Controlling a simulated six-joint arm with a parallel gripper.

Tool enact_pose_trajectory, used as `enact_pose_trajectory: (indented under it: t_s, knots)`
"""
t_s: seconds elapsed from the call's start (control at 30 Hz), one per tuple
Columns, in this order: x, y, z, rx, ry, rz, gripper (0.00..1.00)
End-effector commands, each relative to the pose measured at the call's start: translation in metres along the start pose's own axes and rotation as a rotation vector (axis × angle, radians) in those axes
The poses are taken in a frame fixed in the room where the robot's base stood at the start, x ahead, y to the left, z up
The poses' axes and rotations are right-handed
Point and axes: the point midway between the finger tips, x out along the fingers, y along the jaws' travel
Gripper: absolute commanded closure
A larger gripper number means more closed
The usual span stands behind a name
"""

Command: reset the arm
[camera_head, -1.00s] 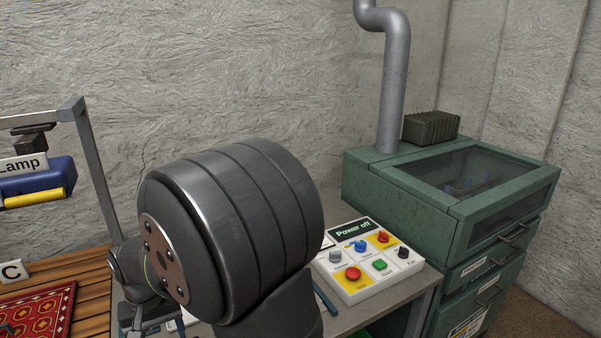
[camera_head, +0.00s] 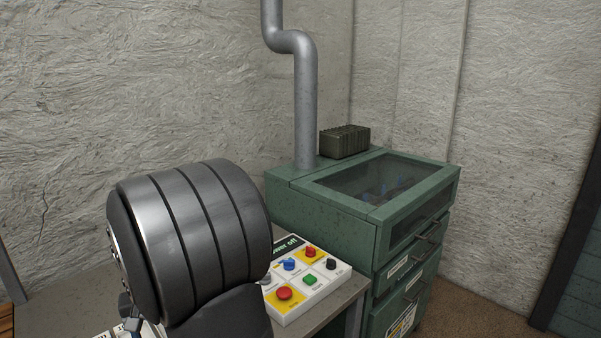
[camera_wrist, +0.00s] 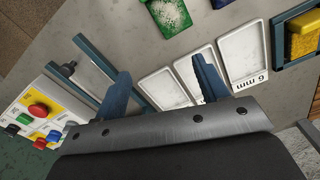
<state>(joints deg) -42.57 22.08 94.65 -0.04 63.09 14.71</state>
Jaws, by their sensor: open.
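My gripper (camera_wrist: 162,88) shows in the wrist view with its two blue fingers spread wide apart. It is open, with nothing between the fingers, over a grey bench top (camera_wrist: 120,30). In the head view my dark, banded arm link fills the lower left and hides most of the bench, and the fingers cannot be made out clearly there. A white control panel (camera_head: 300,305) with coloured buttons and knobs stands on the bench right of the arm. Its display reads "Power off", partly hidden by the arm. The panel also shows at the left of the wrist view (camera_wrist: 62,100).
A green cabinet (camera_head: 330,230) with a glass lid stands behind and right of the panel. A grey pipe (camera_head: 306,100) rises from it. White trays (camera_wrist: 243,52), one labelled 6 mm, a green block (camera_wrist: 168,14) and a yellow block (camera_wrist: 303,35) lie near the gripper.

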Motion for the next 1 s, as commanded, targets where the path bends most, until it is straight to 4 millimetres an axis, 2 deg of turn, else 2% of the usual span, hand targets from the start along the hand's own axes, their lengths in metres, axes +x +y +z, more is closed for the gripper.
enact_pose_trajectory:
  t_s: [0.5,1.0]
  knots:
    - [0.008,0.096,-0.041,0.221,0.003,0.001,0.33]
    - [0.016,0.194,-0.059,0.424,0.005,0.003,0.33]
